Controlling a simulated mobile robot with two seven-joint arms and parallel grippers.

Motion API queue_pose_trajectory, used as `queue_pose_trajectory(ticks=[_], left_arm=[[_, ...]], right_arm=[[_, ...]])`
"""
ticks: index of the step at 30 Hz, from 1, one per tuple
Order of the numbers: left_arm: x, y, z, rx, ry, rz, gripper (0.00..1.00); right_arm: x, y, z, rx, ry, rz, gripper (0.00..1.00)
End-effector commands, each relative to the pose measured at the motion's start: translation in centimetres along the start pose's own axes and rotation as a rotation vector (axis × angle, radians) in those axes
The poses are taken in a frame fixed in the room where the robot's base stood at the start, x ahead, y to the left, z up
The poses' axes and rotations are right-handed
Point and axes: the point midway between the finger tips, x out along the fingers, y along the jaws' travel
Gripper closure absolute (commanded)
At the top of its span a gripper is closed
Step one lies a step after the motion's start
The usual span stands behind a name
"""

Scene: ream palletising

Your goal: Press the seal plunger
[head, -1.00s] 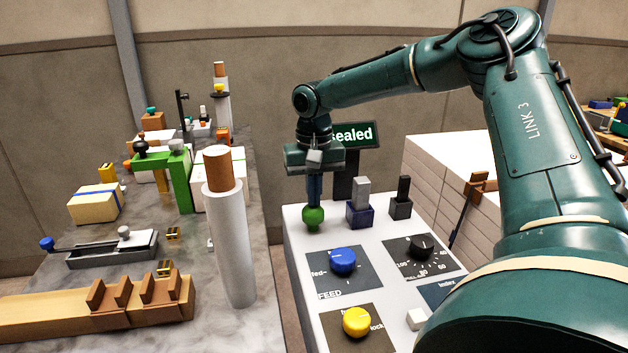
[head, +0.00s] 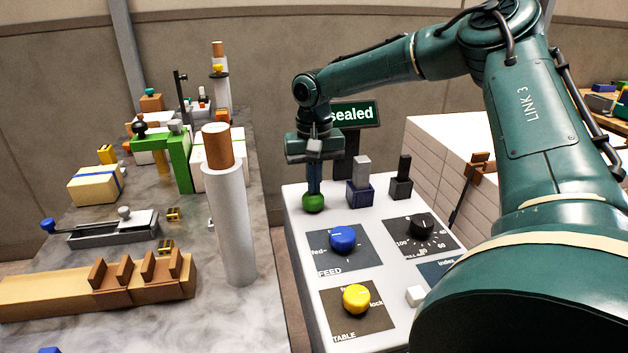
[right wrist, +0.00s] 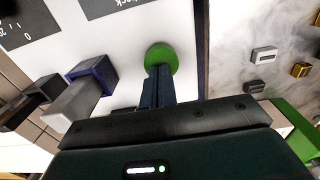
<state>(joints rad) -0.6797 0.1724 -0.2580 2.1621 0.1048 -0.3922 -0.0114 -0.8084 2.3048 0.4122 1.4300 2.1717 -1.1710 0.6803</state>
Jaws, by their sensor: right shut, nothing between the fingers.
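A round green knob (head: 313,202), seemingly the seal plunger, sits at the far left corner of the white control panel (head: 296,235). A dark sign (head: 352,114) reading "sealed" stands behind the panel. My right gripper (head: 314,190) points straight down with its fingers shut and empty. Its fingertips appear to touch the top of the green knob. In the right wrist view the closed fingers (right wrist: 158,78) reach the green knob (right wrist: 161,58) and cover part of it. My left gripper is not in view.
Beside the knob stand a blue-based grey switch (head: 360,190) and a dark switch (head: 401,185). Blue (head: 343,239), black (head: 421,226) and yellow (head: 356,298) dials lie nearer. A tall white post (head: 232,225) rises left of the panel on a cluttered marble table.

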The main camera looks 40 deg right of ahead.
Motion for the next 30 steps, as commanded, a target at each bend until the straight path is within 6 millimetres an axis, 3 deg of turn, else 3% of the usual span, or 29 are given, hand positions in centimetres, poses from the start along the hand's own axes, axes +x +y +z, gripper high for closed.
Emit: queue_pose_trajectory(ticks=[5,12,18,30], left_arm=[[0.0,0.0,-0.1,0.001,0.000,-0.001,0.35],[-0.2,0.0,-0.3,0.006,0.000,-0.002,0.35],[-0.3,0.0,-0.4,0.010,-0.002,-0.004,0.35],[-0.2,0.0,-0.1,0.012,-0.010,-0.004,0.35]], right_arm=[[-2.8,0.0,0.1,0.001,-0.002,-0.001,1.00],[-8.6,0.0,0.1,0.001,0.004,-0.002,1.00],[-11.8,0.0,0.1,-0.001,0.005,-0.001,1.00],[-13.0,0.0,0.1,0.000,0.004,-0.001,1.00]])
